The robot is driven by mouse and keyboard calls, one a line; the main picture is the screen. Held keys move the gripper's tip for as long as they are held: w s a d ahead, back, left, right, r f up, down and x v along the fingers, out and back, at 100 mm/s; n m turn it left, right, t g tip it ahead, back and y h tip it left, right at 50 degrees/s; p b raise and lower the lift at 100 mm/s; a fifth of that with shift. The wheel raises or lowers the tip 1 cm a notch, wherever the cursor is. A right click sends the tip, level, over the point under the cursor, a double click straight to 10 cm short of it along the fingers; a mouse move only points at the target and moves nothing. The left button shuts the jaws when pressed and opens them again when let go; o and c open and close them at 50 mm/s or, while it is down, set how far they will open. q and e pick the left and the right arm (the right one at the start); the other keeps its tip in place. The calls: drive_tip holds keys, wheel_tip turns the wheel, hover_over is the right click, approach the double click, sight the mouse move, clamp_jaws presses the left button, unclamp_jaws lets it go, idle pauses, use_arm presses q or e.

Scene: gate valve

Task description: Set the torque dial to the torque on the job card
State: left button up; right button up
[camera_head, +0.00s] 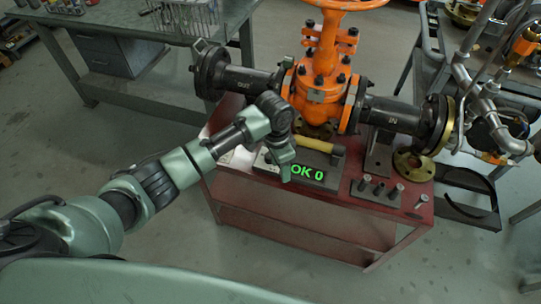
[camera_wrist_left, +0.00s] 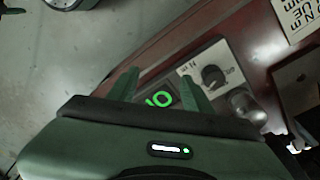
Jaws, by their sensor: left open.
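The torque dial (camera_wrist_left: 213,76) is a black round knob on a grey panel, just beyond the right-hand finger in the left wrist view. Its markings are too small to read. A green display (camera_head: 307,172) on the grey box reads "OK 0" in the head view; part of it shows between my fingers in the wrist view (camera_wrist_left: 158,99). My left gripper (camera_wrist_left: 159,77) is open and empty, close to the panel; in the head view it hangs at the box's left end (camera_head: 283,175), hiding the dial. A white card (camera_wrist_left: 301,17) with black print is cut off at the wrist view's edge. My right gripper is out of view.
The box with its yellow handle (camera_head: 318,145) stands on a red cart (camera_head: 420,205). An orange gate valve (camera_head: 323,60) with dark flanged pipes rises behind it. Several metal studs (camera_head: 377,188) stand to the right. The floor in front is clear.

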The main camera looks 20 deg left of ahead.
sight(269, 158)
use_arm(q)
drive_tip(key=shift+y, duration=0.5)
drive_tip(key=w+a+r, duration=0.1)
drive_tip(key=w, duration=0.1)
drive_tip(key=w+a+r, duration=0.3)
drive_tip(key=w+a, duration=0.1)
drive_tip(key=shift+r, duration=0.15)
drive_tip(key=shift+a+f, duration=0.15)
drive_tip(key=shift+f, duration=0.05)
wheel_tip(269, 158, down, 6)
drive_tip(key=shift+f, duration=0.65)
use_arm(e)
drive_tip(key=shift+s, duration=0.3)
use_arm(q)
clamp_jaws()
drive_tip(key=shift+n, duration=0.3)
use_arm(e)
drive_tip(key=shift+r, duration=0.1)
